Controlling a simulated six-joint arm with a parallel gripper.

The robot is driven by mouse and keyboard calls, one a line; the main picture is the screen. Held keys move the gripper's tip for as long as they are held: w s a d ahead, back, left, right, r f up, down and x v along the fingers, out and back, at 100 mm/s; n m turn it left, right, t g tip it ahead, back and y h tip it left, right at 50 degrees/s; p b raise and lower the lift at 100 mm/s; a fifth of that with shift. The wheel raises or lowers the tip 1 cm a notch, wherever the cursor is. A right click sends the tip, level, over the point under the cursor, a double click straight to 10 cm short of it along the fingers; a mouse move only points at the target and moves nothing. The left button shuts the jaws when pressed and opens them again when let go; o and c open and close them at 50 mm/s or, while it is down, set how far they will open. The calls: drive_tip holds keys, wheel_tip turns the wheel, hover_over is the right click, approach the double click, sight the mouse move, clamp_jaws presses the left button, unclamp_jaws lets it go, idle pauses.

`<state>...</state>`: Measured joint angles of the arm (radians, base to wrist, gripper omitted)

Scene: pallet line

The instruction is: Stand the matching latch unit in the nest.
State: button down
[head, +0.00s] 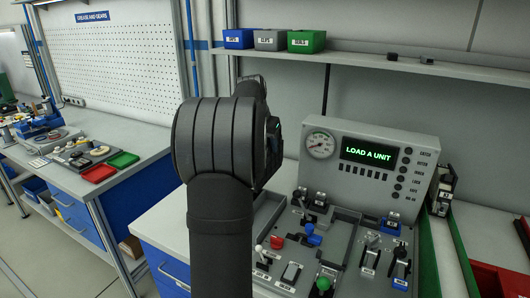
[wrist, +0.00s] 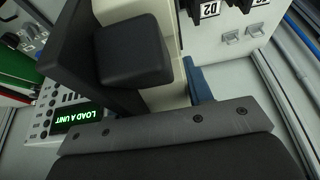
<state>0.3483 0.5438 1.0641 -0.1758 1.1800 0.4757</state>
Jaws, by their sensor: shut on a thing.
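My gripper (wrist: 168,65) shows in the wrist view as a black finger pad against a cream body with a blue edge (wrist: 201,86), which I take as a latch unit it is shut on. Much of that unit is hidden, and its label cannot be read. In the head view my arm hides the gripper and the unit. The grey control panel (head: 373,131) reads "LOAD A UNIT". A grey-framed recess (head: 340,236) in the deck below it may be the nest; my arm covers part of the deck.
The deck carries levers and a green knob (head: 323,284). A dark labelled unit (head: 442,190) stands right of the panel. Blue, grey and green bins (head: 306,41) sit on the shelf above. In the wrist view, a black-and-white part labelled D2 (wrist: 209,10) is at the top.

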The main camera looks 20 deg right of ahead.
drive_tip(key=shift+r, duration=0.25)
drive_tip(key=s+d+f, duration=0.4)
drive_tip(key=s+d, duration=0.6)
drive_tip(key=s+d+f, duration=0.3)
drive_tip(key=s+d, duration=0.7)
wheel_tip(320, 180, down, 11)
drive_tip(key=shift+w+d+f, duration=0.15)
drive_tip(key=shift+w+f, duration=0.05)
drive_tip(key=shift+w, duration=0.05)
idle(0.4)
drive_tip(key=c, duration=0.6)
unclamp_jaws()
